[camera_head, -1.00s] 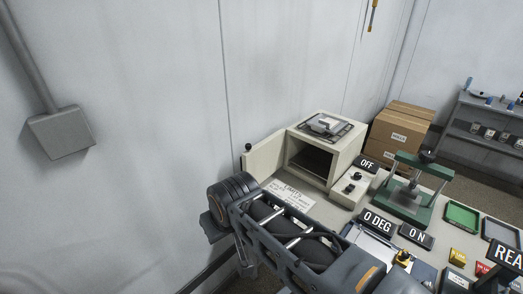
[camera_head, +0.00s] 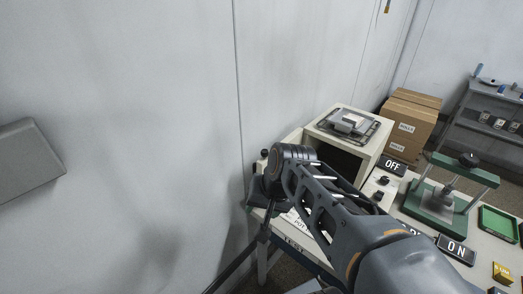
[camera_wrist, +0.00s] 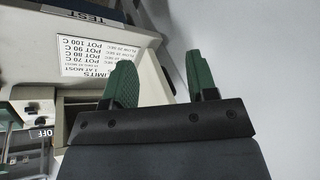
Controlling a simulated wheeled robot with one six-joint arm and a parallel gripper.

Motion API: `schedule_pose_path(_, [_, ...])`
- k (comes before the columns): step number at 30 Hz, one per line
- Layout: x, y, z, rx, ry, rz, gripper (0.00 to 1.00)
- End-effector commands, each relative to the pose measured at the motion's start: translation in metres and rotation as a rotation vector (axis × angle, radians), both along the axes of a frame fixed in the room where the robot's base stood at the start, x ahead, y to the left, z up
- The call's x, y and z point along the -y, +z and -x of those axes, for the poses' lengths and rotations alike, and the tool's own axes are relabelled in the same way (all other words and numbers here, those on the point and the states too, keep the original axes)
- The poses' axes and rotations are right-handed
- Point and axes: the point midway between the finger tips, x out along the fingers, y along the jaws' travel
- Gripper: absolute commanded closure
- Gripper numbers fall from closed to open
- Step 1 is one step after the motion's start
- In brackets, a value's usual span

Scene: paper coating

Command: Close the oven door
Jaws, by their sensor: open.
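The oven (camera_head: 337,152) is a beige box at the back of the bench, with a dark open cavity facing front. Its door stands open at the left; only its top edge (camera_head: 292,137) and a dark knob (camera_head: 264,153) show behind my arm. In the wrist view a beige panel (camera_wrist: 152,92), probably the door, lies behind my fingers. My gripper (camera_wrist: 160,62) has two green fingers, spread apart with nothing between them. Whether a finger touches the door I cannot tell. My arm hides the fingers in the head view.
The bench carries a limits sign (camera_wrist: 98,60), an oven switch box (camera_head: 379,189), a green press (camera_head: 440,200) and a green tray (camera_head: 498,223). Cardboard boxes (camera_head: 409,125) stand behind the oven. A grey wall (camera_head: 150,130) rises close on the left.

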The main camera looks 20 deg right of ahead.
Motion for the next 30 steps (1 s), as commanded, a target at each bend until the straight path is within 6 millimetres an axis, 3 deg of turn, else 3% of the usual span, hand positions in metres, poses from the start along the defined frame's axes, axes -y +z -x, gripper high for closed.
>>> schedule_pose_path(1, [0.005,-0.025,-0.008,-0.068,-0.159,-0.133,0.47])
schedule_pose_path(3, [0.011,-0.037,-0.023,-0.162,-0.394,-0.358,0.47])
schedule_pose_path(5, [0.021,-0.042,-0.038,-0.233,-0.584,-0.559,0.47])
schedule_pose_path(9, [0.064,-0.042,-0.074,-0.356,-0.932,-1.021,0.47])
schedule_pose_path(15, [0.142,-0.030,-0.100,-0.440,-1.159,-1.549,0.47])
schedule_pose_path(19, [0.177,-0.024,-0.102,-0.456,-1.195,-1.747,0.47])
schedule_pose_path(23, [0.188,-0.019,-0.107,-0.464,-1.198,-1.831,0.47])
schedule_pose_path(30, [0.164,-0.017,-0.138,-0.470,-1.196,-1.842,0.47])
